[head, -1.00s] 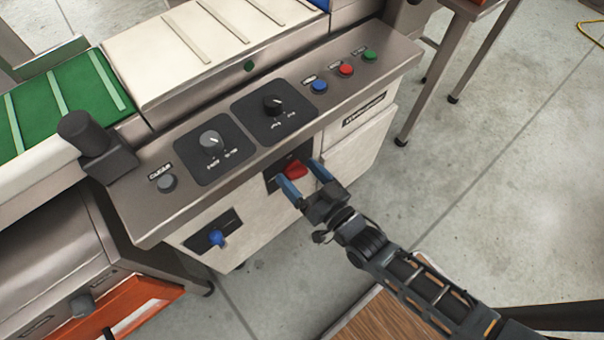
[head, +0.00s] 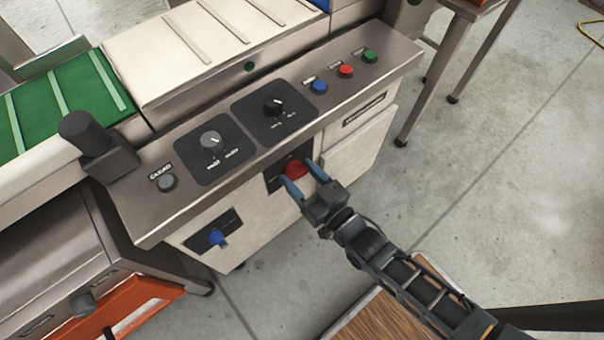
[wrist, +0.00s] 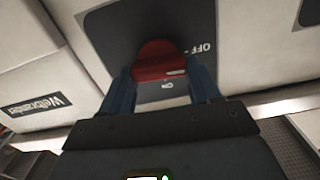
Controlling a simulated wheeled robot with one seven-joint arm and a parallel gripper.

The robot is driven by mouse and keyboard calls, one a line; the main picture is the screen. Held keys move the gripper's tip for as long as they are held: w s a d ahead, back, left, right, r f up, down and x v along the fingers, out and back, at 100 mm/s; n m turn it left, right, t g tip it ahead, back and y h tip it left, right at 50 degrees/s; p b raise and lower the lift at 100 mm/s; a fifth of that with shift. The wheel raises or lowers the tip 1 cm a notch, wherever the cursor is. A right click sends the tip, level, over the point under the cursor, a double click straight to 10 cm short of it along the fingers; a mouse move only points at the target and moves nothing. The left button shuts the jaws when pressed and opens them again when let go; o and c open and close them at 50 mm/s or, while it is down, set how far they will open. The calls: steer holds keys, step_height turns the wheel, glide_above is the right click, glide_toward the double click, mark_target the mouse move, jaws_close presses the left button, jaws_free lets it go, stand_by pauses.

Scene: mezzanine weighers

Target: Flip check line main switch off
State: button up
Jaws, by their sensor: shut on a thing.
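The red rotary switch knob (head: 295,169) sits on a dark plate on the front of the check line cabinet, below the control panel. My gripper (head: 304,179) reaches it from the front, with its two blue fingers on either side of the knob. In the wrist view my gripper (wrist: 161,84) is shut on the red knob (wrist: 155,58). The plate (wrist: 110,35) reads OFF at the right of the picture and ON below the knob. The white mark on the knob points rightward in the picture, between the two labels. The fingers hide parts of the knob's sides.
A blue switch (head: 217,237) is lower left on the cabinet. The sloped panel (head: 240,178) above carries two dials and blue, red and green buttons. A wooden-topped surface (head: 375,325) lies below my arm. The floor (head: 480,190) at right is clear.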

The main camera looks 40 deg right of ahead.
steer(key=shift+n, duration=0.6)
steer(key=o, duration=1.1)
steer(key=shift+c, duration=0.2)
steer(key=s, duration=0.7)
steer(key=shift+s, duration=0.4)
